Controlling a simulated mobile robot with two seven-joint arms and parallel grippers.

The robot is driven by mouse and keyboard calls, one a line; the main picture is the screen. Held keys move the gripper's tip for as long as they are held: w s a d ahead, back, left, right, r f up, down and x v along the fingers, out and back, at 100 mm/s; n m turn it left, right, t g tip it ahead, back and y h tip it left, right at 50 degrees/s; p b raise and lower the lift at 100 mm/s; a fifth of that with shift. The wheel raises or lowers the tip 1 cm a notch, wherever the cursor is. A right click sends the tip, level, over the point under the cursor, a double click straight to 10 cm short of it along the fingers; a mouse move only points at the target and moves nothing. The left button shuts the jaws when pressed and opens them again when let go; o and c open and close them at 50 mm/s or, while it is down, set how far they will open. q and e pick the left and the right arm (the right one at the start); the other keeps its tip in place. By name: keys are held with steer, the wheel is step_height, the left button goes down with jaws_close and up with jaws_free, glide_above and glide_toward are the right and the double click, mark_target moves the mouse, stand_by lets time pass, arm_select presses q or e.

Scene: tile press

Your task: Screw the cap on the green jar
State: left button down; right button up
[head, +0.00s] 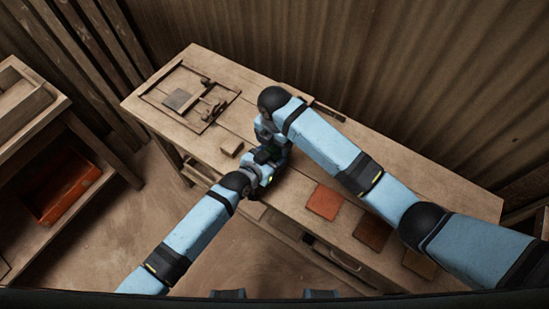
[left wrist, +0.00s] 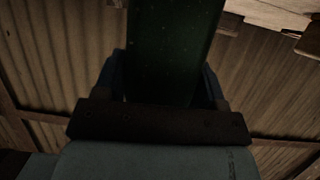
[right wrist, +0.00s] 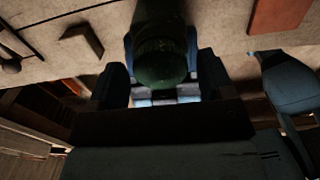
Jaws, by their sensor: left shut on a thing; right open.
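The green jar (left wrist: 175,45) fills the middle of the left wrist view, between the fingers of my left gripper (left wrist: 163,85), which is shut on it. In the head view the jar (head: 265,155) is a small dark patch between my two grippers, mostly hidden. The right wrist view shows a round, ridged dark green end, which looks like the cap (right wrist: 162,65), in line with the jar body (right wrist: 158,18). My right gripper (right wrist: 162,88) is open, with one finger on each side of this end. I cannot tell how tightly the cap sits.
The wooden workbench (head: 290,185) lies beneath both arms. A wooden block (head: 231,147) and a framed press (head: 190,98) are to the left. A red tile (head: 324,202) and darker tiles (head: 372,233) lie to the right. A shelf with an orange bin (head: 68,190) stands far left.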

steer(key=shift+f, duration=0.1)
steer(key=c, duration=0.9)
steer(key=m, duration=0.6)
steer(key=shift+m, duration=0.3)
steer(key=shift+c, duration=0.2)
steer(key=o, duration=1)
steer(key=shift+r, duration=2.3)
